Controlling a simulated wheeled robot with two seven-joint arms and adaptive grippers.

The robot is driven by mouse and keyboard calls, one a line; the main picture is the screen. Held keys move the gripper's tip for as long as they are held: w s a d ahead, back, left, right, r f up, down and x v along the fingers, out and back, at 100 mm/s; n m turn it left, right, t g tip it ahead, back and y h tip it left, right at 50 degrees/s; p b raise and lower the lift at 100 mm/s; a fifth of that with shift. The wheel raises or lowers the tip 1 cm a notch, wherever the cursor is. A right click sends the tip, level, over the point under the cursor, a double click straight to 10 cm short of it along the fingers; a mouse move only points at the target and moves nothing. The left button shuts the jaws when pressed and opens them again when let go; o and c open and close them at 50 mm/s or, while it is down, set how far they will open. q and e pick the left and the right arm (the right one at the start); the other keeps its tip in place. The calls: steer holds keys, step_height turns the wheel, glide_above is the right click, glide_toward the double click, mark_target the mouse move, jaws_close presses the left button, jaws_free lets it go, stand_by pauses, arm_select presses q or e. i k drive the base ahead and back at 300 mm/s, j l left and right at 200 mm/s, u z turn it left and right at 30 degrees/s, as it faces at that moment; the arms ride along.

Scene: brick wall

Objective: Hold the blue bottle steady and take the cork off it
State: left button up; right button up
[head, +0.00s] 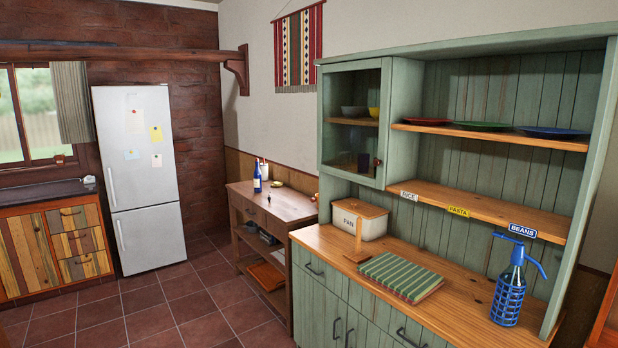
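A blue bottle (257,179) with a pale label stands upright on the wooden side table (285,207), in the middle of the head view. It is small at this distance, and I cannot make out its cork. Neither of my grippers shows in the head view.
A green hutch (398,80) fills the right side. On its counter are a bread box (360,218), a striped green book or cloth (401,275) and a blue siphon bottle (509,285). A white fridge (140,180) stands at the back left. The tiled floor (170,305) ahead is clear.

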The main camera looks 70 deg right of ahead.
mark_target(258, 176)
steer(key=z, duration=1.9)
steer(key=i+j+u, duration=0.25)
steer(key=i, duration=0.2)
steer(key=i+u, duration=0.2)
steer(key=i, duration=0.3)
steer(key=i+u, duration=0.15)
steer(key=i, duration=1.85)
steer(key=i+z, duration=0.15)
steer(key=i, duration=0.35)
steer(key=i+j+z, duration=0.2)
steer(key=i, duration=0.3)
steer(key=i+j+z, duration=0.15)
steer(key=i, duration=0.35)
steer(key=i+j+z, duration=0.2)
steer(key=i, duration=0.25)
steer(key=j, duration=0.1)
